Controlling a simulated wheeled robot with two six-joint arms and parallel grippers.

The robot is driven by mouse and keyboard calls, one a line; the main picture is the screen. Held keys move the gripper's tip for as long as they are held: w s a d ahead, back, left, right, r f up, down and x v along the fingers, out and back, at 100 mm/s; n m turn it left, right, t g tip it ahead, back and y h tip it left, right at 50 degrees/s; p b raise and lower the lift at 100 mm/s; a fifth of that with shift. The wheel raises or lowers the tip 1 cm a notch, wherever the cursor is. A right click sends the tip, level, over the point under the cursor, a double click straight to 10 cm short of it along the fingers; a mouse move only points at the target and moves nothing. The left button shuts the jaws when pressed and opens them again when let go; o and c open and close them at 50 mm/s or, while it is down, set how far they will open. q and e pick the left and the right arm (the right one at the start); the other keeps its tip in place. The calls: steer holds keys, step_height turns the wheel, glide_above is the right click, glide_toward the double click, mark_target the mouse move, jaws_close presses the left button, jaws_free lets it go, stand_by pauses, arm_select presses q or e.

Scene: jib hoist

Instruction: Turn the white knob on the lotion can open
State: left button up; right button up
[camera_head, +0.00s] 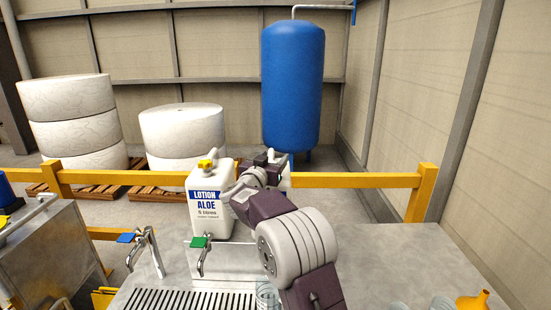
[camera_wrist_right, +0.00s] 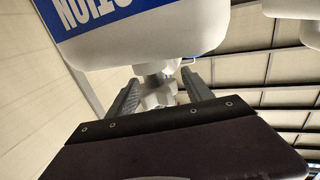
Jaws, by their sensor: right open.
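The lotion can (camera_head: 207,208) is white with a blue and white label and stands upright behind the taps in the head view. A yellow cap (camera_head: 206,164) is on its top. In the wrist view part of the can (camera_wrist_right: 195,35) fills the upper area, its lettering upside down. A white knob-like piece (camera_wrist_right: 157,94) shows there beside the can. My right gripper (camera_wrist_right: 162,82) is open, its fingers either side of this piece; contact cannot be told. In the head view the right gripper (camera_head: 272,158) is beside the can's upper right, its fingertips hard to see. My left gripper is not in view.
A tap with a blue handle (camera_head: 126,238) and one with a green handle (camera_head: 199,242) stand before the can, above a slotted drain (camera_head: 190,301). A yellow rail (camera_head: 350,180) runs behind. A yellow funnel (camera_head: 473,300) is at lower right; the right counter (camera_head: 400,258) is mostly clear.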

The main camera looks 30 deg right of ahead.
steer(key=shift+d+f, duration=0.1)
jaws_close()
